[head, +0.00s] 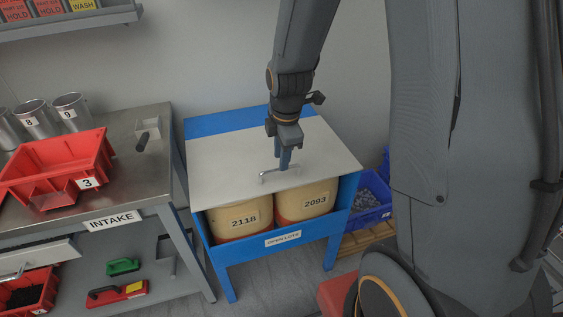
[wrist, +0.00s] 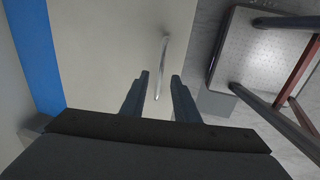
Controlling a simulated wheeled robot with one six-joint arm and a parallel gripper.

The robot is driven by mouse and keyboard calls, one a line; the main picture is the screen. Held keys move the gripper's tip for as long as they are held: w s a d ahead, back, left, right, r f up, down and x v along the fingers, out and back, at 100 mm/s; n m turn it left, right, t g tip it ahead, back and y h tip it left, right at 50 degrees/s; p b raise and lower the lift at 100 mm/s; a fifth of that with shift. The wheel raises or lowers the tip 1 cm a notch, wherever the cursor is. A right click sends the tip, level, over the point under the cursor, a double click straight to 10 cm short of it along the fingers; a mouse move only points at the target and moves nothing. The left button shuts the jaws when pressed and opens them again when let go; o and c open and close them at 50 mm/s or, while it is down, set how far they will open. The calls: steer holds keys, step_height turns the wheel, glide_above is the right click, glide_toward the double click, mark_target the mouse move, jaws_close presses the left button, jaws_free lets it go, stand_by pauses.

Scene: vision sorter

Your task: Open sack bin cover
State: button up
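The sack bin is a blue stand (head: 220,252) with a pale grey cover (head: 225,160) lying flat over its top. A silver bar handle (head: 266,179) sits near the cover's front edge. Two tan sacks marked 2118 (head: 241,218) and 2093 (head: 306,202) show below that edge. My gripper (head: 284,165) points down over the cover at the handle. In the wrist view, my gripper (wrist: 159,77) is open, with the handle (wrist: 163,60) between its fingers and a gap on each side. The cover (wrist: 110,45) fills the left of that view.
A steel intake table (head: 135,175) with a red bin (head: 60,165) and metal canisters (head: 72,113) stands to the left. A blue crate (head: 372,200) sits right of the sack bin. A shelf (head: 75,22) hangs at upper left.

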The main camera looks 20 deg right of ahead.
steer(key=shift+w+f, duration=0.15)
steer(key=shift+f, duration=0.65)
steer(key=shift+w+f, duration=0.15)
steer(key=shift+f, duration=0.6)
jaws_close()
